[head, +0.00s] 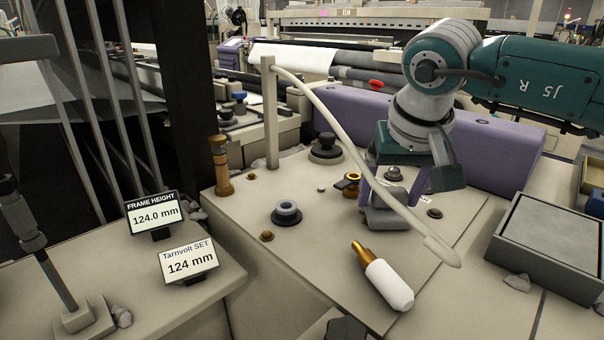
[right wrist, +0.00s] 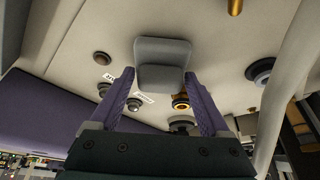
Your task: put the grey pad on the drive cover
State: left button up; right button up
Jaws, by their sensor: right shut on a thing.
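The grey pad (right wrist: 162,54) is between the two purple fingers of my right gripper (right wrist: 163,88), which is shut on it. In the head view the pad (head: 388,220) shows below the right gripper (head: 385,195), low over the cream deck (head: 325,220). I cannot tell whether the pad touches the deck. A long purple housing (head: 495,138) runs behind it. No visible label tells which surface is the drive cover. My left gripper is not in view.
A pale curved tube (head: 340,122) passes in front of my right gripper. A white-and-brass bottle-like piece (head: 388,283), a ringed knob (head: 287,212) and a brass fitting (head: 348,182) are on the deck. A grey-topped tray (head: 550,235) stands at right. Two signs (head: 153,212) stand at left.

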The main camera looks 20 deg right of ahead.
jog(key=shift+f, duration=0.1)
jog(key=o, duration=1.2)
jog(key=shift+r, duration=0.5)
jog(key=p+v, duration=0.1)
jog(key=v, duration=1)
jog(key=shift+s+a+r, duration=0.1)
jog(key=shift+s, duration=0.2)
